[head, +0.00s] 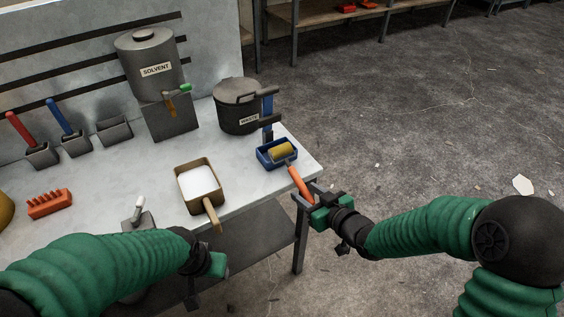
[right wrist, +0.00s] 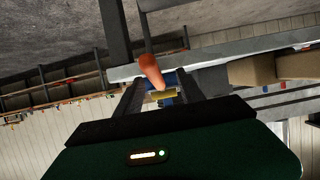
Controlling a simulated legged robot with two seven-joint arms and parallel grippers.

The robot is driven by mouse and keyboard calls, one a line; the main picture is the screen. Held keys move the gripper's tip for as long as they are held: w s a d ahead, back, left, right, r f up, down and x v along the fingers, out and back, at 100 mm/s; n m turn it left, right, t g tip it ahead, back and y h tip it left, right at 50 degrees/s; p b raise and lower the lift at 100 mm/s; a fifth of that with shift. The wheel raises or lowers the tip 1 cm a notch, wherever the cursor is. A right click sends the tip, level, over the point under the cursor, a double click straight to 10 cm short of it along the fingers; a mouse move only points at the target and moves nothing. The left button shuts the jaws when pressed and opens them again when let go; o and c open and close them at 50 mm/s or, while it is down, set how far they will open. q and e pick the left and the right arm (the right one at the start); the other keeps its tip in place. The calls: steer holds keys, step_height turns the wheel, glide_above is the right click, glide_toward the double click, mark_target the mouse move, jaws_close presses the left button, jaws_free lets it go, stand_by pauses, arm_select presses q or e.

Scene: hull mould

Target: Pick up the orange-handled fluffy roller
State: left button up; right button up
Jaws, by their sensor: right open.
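The orange-handled roller (head: 299,183) has a yellow fluffy sleeve (head: 281,149) resting in a blue tray (head: 264,158) at the table's right corner. Its handle slopes out over the table edge toward my right gripper (head: 307,197). That gripper is open, with its fingertips close to the handle's lower end. In the right wrist view, the orange handle (right wrist: 151,71) shows between the two fingers (right wrist: 157,92); contact cannot be made out. My left gripper (head: 205,268) hangs low in front of the table, and its jaws are unclear.
A waste pot (head: 238,117) and a blue upright post (head: 267,105) stand behind the tray. A solvent tank (head: 150,62) is at the back. A tan pan with white contents (head: 182,184) lies mid-table. Open floor (head: 420,120) is to the right.

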mark_target(307, 192)
steer(key=w+f, duration=0.1)
steer(key=w+a+f, duration=0.1)
steer(key=w, duration=0.1)
steer(key=shift+b, duration=0.35)
steer(key=shift+d, duration=0.4)
steer(key=shift+r, duration=0.1)
steer(key=shift+c, duration=0.7)
steer(key=shift+a, duration=0.65)
steer(key=c, duration=0.7)
jaws_close()
steer(key=shift+d, duration=0.2)
